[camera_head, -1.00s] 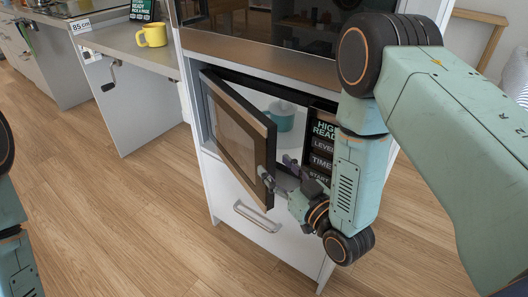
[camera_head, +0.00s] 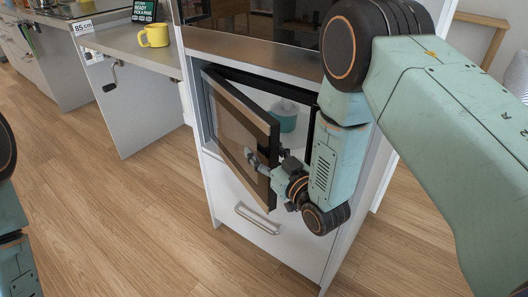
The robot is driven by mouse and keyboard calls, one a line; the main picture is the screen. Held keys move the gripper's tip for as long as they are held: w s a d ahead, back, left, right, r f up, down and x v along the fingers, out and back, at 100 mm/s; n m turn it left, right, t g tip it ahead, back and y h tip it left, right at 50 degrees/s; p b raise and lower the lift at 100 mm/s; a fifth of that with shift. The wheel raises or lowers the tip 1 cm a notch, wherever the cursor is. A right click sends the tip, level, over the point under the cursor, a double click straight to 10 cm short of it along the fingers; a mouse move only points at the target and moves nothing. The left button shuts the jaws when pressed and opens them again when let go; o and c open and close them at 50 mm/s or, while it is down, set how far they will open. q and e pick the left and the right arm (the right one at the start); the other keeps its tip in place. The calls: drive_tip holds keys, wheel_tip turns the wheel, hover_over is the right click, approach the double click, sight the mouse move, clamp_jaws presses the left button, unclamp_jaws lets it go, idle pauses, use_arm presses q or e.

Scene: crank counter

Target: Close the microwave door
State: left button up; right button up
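The microwave door (camera_head: 238,132) is dark-framed with a brownish window. It stands partly open, hinged on the left, its free edge swung out toward me. Inside the microwave cavity (camera_head: 303,137) is a teal pot or cup (camera_head: 284,120). My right gripper (camera_head: 267,157) is at the door's free edge with its fingers spread. One finger shows in front of the door's outer face, the other to the right of the edge, near the opening. I cannot tell whether they touch the door. My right arm hides the control panel. My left gripper is out of view.
A drawer with a bar handle (camera_head: 256,220) is below the microwave. A dark-fronted appliance (camera_head: 262,28) is above it. The wooden floor (camera_head: 120,215) in front is clear.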

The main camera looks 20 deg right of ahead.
clamp_jaws()
idle(0.3)
idle(0.3)
drive_tip(key=shift+w+d, duration=0.3)
drive_tip(key=shift+d, duration=0.4)
drive_tip(key=shift+w+d, duration=0.35)
drive_tip(key=shift+d, duration=0.4)
drive_tip(key=shift+w+d, duration=0.3)
drive_tip(key=shift+d, duration=0.4)
unclamp_jaws()
drive_tip(key=shift+o, duration=0.5)
drive_tip(key=shift+a, duration=0.1)
drive_tip(key=shift+s, duration=0.15)
drive_tip(key=v, duration=1.2)
